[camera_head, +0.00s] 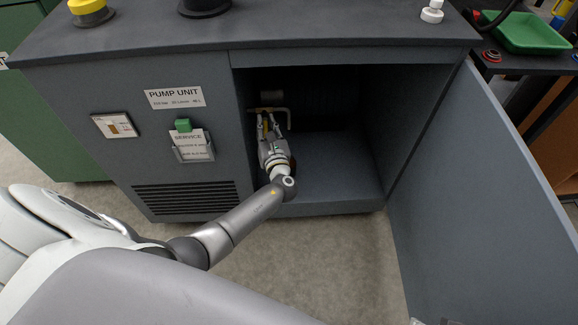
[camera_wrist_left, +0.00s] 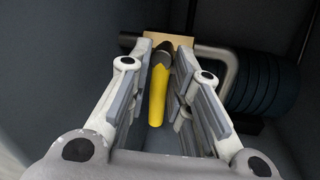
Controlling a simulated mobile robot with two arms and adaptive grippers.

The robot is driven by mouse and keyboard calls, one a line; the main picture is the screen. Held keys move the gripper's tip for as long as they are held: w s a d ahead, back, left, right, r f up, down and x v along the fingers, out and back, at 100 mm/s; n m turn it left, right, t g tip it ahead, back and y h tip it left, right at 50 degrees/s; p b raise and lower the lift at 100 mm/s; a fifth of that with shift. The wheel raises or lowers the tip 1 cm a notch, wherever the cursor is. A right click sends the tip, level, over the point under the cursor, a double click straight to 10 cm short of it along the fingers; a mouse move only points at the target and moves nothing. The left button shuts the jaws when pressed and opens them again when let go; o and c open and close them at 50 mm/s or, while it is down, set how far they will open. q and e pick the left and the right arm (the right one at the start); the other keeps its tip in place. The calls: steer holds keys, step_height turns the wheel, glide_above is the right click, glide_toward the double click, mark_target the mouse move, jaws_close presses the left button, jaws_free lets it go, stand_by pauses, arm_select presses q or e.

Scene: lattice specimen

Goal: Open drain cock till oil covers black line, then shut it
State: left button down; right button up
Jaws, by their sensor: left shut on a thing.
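The pump unit (camera_head: 330,36) stands in front of me with its cabinet open. In the wrist view the drain cock's yellow lever (camera_wrist_left: 157,97) lies between the fingers of my left gripper (camera_wrist_left: 167,85); its dark end meets a brass-coloured block (camera_wrist_left: 170,38). My left gripper (camera_head: 272,128) reaches into the cabinet in the head view and is shut on the lever. A small framed oil gauge (camera_head: 115,126) is on the front panel, with an amber part visible; its black line is too small to make out. My right gripper is not in view.
The cabinet door (camera_head: 485,190) stands wide open at the right. A grey bent pipe (camera_wrist_left: 228,55) and a dark ribbed cylinder (camera_wrist_left: 265,85) sit close beside the gripper. A service card holder (camera_head: 193,147) is on the panel. The cabinet floor (camera_head: 335,170) is clear at the right.

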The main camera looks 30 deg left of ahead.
arm_select(q)
steer(key=c, duration=1.2)
jaws_free()
steer(key=shift+c, duration=0.2)
